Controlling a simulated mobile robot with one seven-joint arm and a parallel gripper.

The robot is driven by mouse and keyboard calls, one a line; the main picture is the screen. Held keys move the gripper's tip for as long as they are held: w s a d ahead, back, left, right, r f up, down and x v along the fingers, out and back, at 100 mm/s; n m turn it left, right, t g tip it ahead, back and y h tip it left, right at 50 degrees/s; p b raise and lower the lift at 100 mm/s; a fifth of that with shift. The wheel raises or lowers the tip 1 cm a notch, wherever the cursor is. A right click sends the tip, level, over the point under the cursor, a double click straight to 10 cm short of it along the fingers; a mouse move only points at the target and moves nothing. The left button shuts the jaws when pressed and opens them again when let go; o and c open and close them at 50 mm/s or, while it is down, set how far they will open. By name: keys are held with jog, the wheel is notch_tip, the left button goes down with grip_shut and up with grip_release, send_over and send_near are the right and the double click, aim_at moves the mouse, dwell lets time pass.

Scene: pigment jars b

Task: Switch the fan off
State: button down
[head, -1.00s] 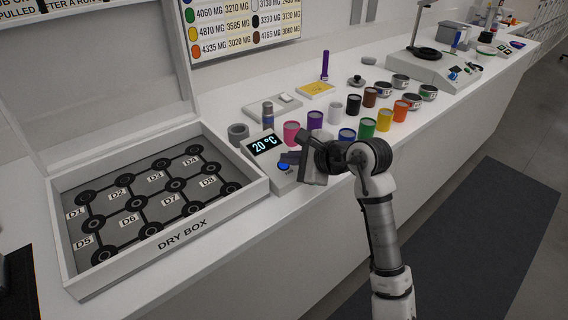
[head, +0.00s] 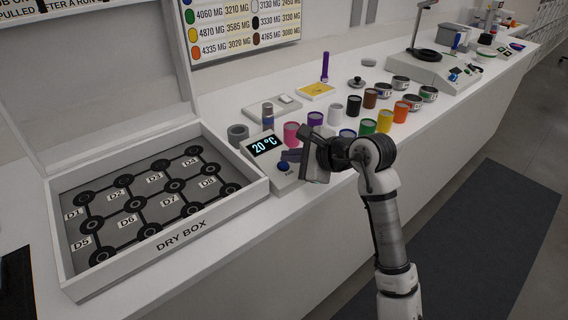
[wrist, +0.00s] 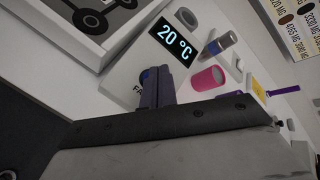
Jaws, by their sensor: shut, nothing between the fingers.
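The fan's control is a round dark blue button (head: 284,167) on a white box with a display (head: 264,145) reading 20 °C. In the wrist view the button (wrist: 145,77) is partly hidden behind my fingers, beside a partly covered label starting "FA". My gripper (head: 289,155) is shut and empty, its fingertips right at the button. The wrist view shows the closed fingertips (wrist: 157,74) over the button's edge; I cannot tell whether they touch it. The button looks dark, not lit.
The open dry box (head: 160,240) stands to the left of the display box. A pink jar (head: 291,134), a grey ring (head: 238,134) and a grey-blue bottle (head: 268,117) stand close behind it. Several coloured jars stand to the right along the bench.

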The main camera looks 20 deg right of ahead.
jog(key=shift+r, duration=0.25)
jog(key=shift+r, duration=0.1)
jog(key=r, duration=0.1)
jog(key=s+r, duration=0.1)
jog(key=r, duration=0.3)
jog(key=shift+s+d+r, duration=0.25)
jog(key=shift+s+d, duration=0.05)
dwell(0.7)
